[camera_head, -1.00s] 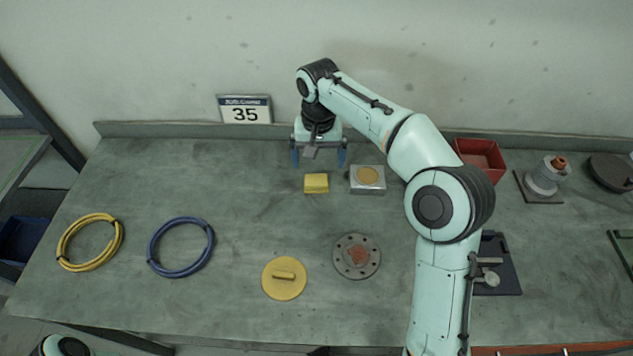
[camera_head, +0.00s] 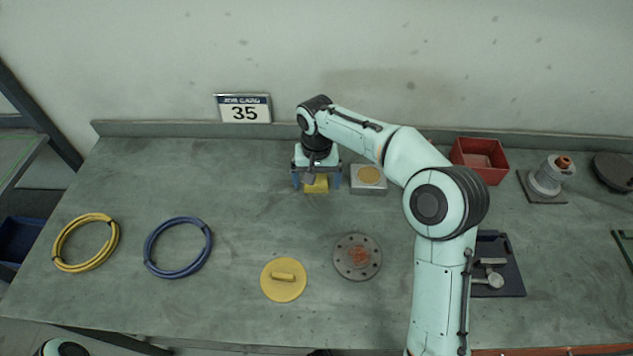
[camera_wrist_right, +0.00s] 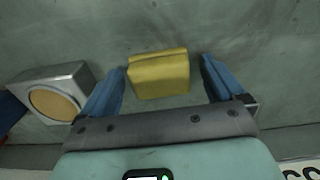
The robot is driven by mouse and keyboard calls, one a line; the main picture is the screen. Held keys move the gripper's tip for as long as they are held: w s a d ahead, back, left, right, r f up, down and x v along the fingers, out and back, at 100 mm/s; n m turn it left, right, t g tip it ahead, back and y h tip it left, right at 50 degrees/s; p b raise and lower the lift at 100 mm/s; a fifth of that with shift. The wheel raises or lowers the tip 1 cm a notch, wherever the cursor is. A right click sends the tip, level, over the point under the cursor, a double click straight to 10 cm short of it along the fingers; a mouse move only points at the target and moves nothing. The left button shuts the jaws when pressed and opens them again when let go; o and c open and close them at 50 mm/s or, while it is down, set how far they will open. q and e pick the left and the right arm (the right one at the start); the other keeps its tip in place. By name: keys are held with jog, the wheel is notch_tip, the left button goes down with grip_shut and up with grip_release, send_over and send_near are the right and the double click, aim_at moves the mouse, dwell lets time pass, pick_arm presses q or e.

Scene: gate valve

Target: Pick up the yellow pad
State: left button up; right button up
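The yellow pad (camera_head: 316,186) is a small block lying on the grey-green workbench, partly hidden under my right gripper in the head view. In the right wrist view the pad (camera_wrist_right: 159,74) lies between and just ahead of the two blue fingers. My right gripper (camera_head: 317,184) is open, with a gap on each side of the pad (camera_wrist_right: 159,74). The fingers do not touch it as far as I can see. My left gripper is not in view.
A metal block with a round tan top (camera_head: 369,179) stands close to the right of the pad. A red bin (camera_head: 480,160) is farther right. A yellow disc with a handle (camera_head: 283,280) and a bolted flange (camera_head: 357,257) lie nearer.

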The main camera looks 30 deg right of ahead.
aim_at(317, 179)
jog(key=c, duration=0.9)
jog(key=shift+c, duration=0.2)
notch_tip(317, 179, up, 10)
jog(key=shift+r+p, duration=0.1)
jog(key=shift+p, duration=0.85)
jog(key=o, duration=0.4)
jog(key=c, duration=0.3)
jog(key=shift+a, duration=0.1)
